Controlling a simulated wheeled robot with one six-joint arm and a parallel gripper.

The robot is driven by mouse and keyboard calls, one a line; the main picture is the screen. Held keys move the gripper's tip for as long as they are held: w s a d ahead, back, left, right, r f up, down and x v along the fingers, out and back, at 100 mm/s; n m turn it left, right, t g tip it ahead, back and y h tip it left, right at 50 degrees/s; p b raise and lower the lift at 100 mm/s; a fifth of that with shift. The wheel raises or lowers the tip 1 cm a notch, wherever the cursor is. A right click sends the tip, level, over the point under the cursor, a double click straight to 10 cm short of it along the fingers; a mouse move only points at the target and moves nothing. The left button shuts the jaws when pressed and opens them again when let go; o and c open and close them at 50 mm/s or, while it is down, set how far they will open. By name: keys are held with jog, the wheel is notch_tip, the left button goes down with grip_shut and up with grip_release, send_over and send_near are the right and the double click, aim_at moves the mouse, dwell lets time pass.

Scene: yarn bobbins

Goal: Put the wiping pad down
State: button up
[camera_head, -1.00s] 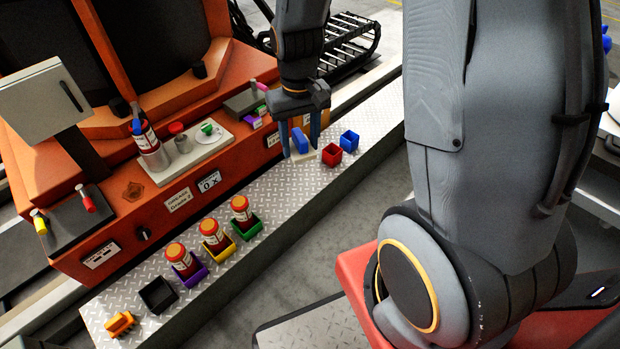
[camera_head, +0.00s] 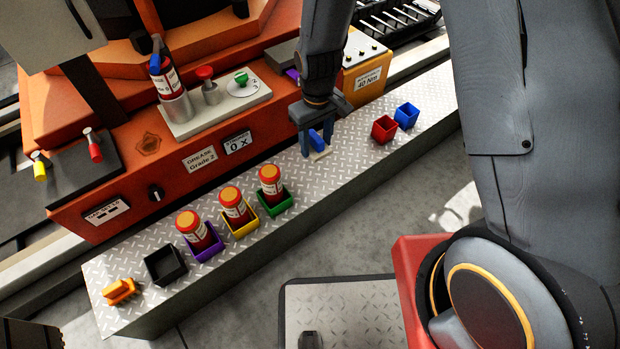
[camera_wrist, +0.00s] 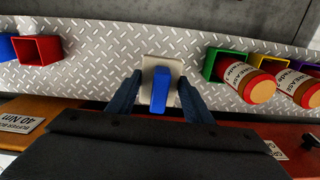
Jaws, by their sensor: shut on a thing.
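The wiping pad has a blue handle (camera_head: 316,139) on a flat pale base (camera_head: 320,154). My gripper (camera_head: 316,145) is shut on the blue handle, with one finger on each side. In the wrist view the pad (camera_wrist: 161,88) sits between the two fingers, its pale base over the metal plate shelf (camera_wrist: 110,60). The base is at or very close to the shelf surface; I cannot tell if it touches.
A red box (camera_head: 384,129) and a blue box (camera_head: 406,116) stand right of the pad. Green (camera_head: 278,205), yellow (camera_head: 243,227) and purple (camera_head: 207,251) boxes with red bottles stand left. A black box (camera_head: 165,266) is empty. Shelf around the pad is clear.

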aim_at(311, 175)
jog(key=shift+a+f+n+b, duration=0.15)
jog(key=shift+a+f, duration=0.2)
jog(key=shift+f, duration=0.2)
jog(key=shift+a+f+n+b, duration=0.15)
jog(key=shift+a+f, duration=0.15)
jog(key=shift+f, duration=0.25)
notch_tip(311, 175, down, 10)
jog(key=b, duration=0.3)
jog(key=shift+r+b, duration=0.15)
jog(key=shift+b, duration=0.15)
jog(key=shift+r, duration=0.1)
jog(key=shift+f, duration=0.35)
